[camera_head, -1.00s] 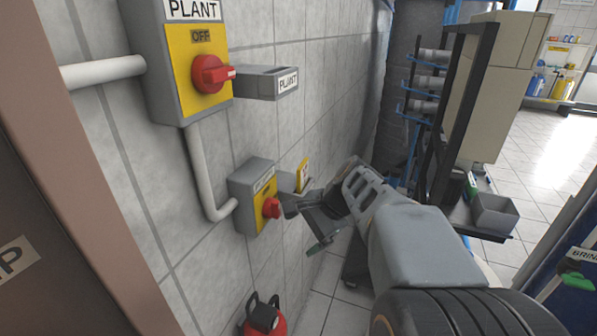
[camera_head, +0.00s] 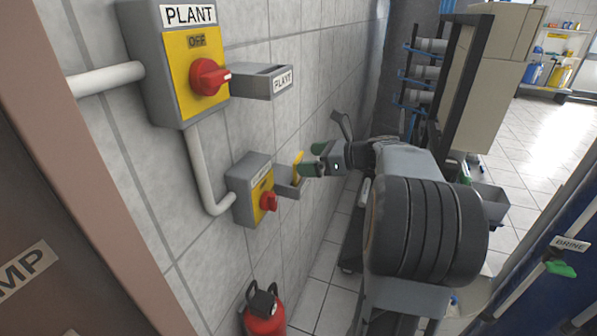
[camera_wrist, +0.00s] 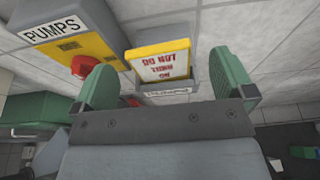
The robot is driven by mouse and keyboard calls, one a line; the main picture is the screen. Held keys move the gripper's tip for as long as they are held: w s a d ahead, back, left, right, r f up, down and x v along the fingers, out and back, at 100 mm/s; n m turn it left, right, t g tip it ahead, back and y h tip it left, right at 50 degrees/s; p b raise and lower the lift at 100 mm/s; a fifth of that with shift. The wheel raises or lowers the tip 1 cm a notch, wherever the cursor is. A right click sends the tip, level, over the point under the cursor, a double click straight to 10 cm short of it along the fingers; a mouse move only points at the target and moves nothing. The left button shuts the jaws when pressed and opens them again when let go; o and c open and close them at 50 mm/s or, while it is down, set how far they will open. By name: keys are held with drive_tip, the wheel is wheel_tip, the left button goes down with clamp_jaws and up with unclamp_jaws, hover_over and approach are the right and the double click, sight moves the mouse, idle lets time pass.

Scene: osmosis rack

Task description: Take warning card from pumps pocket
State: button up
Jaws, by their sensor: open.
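The warning card (camera_wrist: 158,62), white with red print and a yellow border, stands in the small grey pumps pocket (camera_wrist: 184,88). Its yellow edge (camera_head: 298,166) also shows above the pocket (camera_head: 288,184) in the head view. The pocket is on the wall beside the grey and yellow PUMPS switch box (camera_wrist: 72,44), whose red knob (camera_head: 269,201) faces out. My gripper (camera_head: 312,158) is open and empty in front of the pocket. In the wrist view its green fingers (camera_wrist: 165,65) appear either side of the card, with no contact visible. The card's lower part is hidden in the pocket.
The PLANT switch box (camera_head: 185,60) and its empty-looking pocket (camera_head: 262,82) are higher on the wall. A grey pipe (camera_head: 205,170) joins the boxes. A red extinguisher (camera_head: 264,312) stands below. The rack (camera_head: 440,110) is behind my arm at right.

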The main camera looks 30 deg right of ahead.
sight(301, 160)
drive_tip(key=shift+p+x, duration=0.7)
drive_tip(key=shift+x, duration=2.25)
drive_tip(key=shift+s+f, duration=0.1)
drive_tip(key=shift+c, duration=0.3)
drive_tip(key=c, duration=0.9)
drive_tip(key=shift+o, duration=0.2)
